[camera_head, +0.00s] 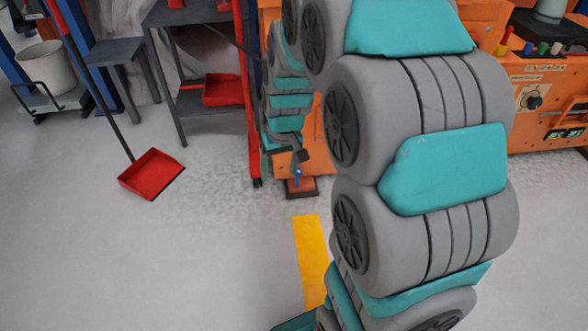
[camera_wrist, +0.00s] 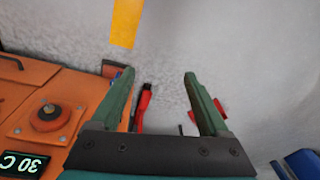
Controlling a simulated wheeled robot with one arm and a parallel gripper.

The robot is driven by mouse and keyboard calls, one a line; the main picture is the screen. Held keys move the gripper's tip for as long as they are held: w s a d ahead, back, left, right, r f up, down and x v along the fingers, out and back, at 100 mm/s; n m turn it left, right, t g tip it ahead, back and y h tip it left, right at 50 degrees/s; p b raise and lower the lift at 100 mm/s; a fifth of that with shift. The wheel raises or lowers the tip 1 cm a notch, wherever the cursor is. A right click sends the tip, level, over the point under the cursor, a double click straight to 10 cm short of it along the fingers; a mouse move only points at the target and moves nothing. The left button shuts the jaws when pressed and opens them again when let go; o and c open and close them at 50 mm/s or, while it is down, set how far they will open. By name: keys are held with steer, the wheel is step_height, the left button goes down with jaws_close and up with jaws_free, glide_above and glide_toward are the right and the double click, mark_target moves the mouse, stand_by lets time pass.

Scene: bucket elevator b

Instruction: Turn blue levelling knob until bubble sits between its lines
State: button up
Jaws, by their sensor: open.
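A small blue knob (camera_head: 298,174) stands on a low reddish-brown foot (camera_head: 301,187) at the base of the orange machine in the head view. My gripper (camera_head: 300,156) appears just above it there, small and dark at the end of my arm. In the wrist view my gripper (camera_wrist: 159,75) is open, its two green fingers wide apart with nothing held between them. A bit of blue, perhaps the knob (camera_wrist: 118,74), shows beside the left fingertip, mostly hidden by that finger. I cannot make out the bubble or its lines in either view.
The orange machine (camera_wrist: 62,95) fills the left of the wrist view, with a dial and a "30 C" display. A red post (camera_head: 246,100) stands close left of my gripper.

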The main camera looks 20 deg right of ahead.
steer(key=w+d+f+t+b, duration=0.1)
steer(key=w+d+f+b, duration=0.1)
steer(key=w+d+f, duration=0.35)
steer(key=w+d+f+t+b, duration=0.1)
steer(key=w+d+f, duration=0.2)
steer(key=w+f, duration=0.55)
steer(key=m+t+h+b, duration=0.1)
steer(key=b, duration=0.1)
glide_toward(298, 171)
steer(key=f, duration=0.1)
steer(key=shift+w+b+x, duration=0.15)
steer(key=shift+b+x, duration=0.15)
steer(key=shift+x, duration=1.65)
steer(key=shift+w+b+x, duration=0.2)
steer(key=shift+b+x, duration=0.05)
steer(key=shift+x, duration=1.7)
steer(key=shift+r, duration=0.1)
steer(key=shift+c, duration=0.2)
jaws_close()
